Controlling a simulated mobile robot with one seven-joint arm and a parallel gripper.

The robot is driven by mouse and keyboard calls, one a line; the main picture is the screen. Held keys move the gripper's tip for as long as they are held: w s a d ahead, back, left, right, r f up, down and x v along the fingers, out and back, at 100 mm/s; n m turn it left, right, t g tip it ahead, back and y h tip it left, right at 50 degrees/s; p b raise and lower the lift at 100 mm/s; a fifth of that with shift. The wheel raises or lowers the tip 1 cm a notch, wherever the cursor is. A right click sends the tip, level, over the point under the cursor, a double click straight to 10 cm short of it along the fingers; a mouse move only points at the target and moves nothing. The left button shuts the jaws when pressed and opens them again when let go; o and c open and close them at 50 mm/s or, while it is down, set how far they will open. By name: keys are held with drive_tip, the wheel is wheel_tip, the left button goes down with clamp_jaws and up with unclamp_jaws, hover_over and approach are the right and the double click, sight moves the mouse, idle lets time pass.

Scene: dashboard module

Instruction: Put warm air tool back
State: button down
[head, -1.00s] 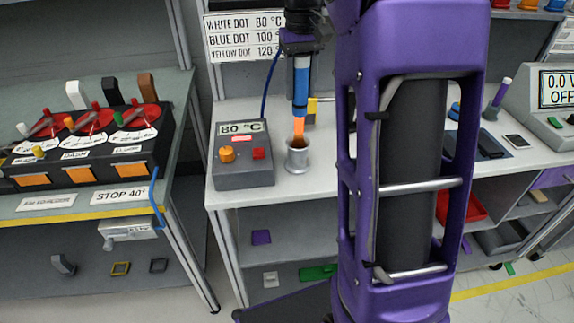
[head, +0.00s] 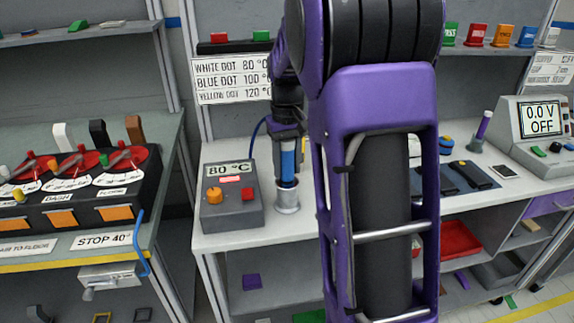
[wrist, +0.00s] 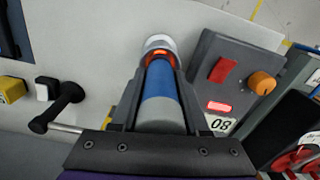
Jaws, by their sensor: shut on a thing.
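The warm air tool (head: 288,160) is a blue cylinder with a grey band and a blue hose. My gripper (wrist: 155,85) is shut on it, and the tool also shows in the wrist view (wrist: 160,85). In the head view the tool is upright and its lower end is inside the metal cup holder (head: 286,198). The holder's rim (wrist: 158,42) surrounds the nozzle in the wrist view, with an orange glow there. The control box (head: 229,205) beside it reads 80 °C, with an orange knob and a red button. My arm hides part of the bench to the right.
A dot-temperature sign (head: 230,80) stands behind the tool. A black handle (wrist: 62,105) and a yellow block (wrist: 12,90) lie near the gripper. A gauge panel (head: 75,180) is at left, and a voltage display (head: 540,118) at right.

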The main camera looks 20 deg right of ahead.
drive_tip(key=shift+f, duration=0.15)
drive_tip(key=shift+c, duration=2)
unclamp_jaws()
wheel_tip(320, 180, up, 12)
drive_tip(key=shift+r+p, duration=0.2)
drive_tip(key=shift+p, duration=0.9)
